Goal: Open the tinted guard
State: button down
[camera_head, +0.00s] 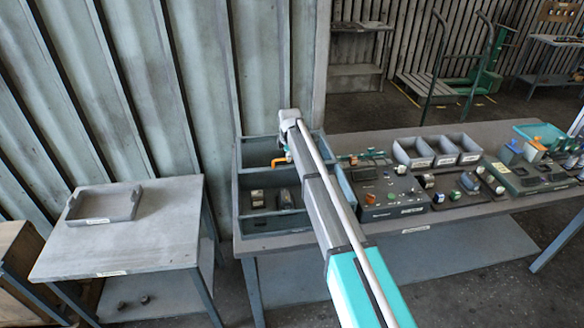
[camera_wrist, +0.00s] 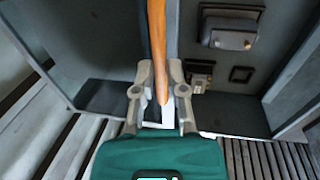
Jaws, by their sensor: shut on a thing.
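An orange handle (camera_head: 281,161) stands at the grey-blue housing (camera_head: 242,190) on the left part of the workbench. In the wrist view it is a long orange bar (camera_wrist: 157,45) running down between the fingers. My gripper (camera_wrist: 161,95) is shut on this bar, with one finger on each side. In the head view my arm hides most of the gripper. A clear or tinted pane of the guard cannot be told apart in either view. Inside the housing are dark block-like parts (camera_head: 286,198), and a grey box-shaped part (camera_wrist: 231,27) shows right of the bar.
The workbench to the right holds a dark control panel (camera_head: 392,198), grey bins (camera_head: 413,153) and several small parts. A side table (camera_head: 150,240) at left carries a grey tray (camera_head: 104,206). A corrugated wall (camera_head: 150,90) rises behind the housing.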

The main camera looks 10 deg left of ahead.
jog(key=shift+w+a, duration=0.3)
jog(key=shift+w, duration=0.55)
jog(key=c, duration=0.7)
grip_release()
jog(key=shift+s, duration=0.15)
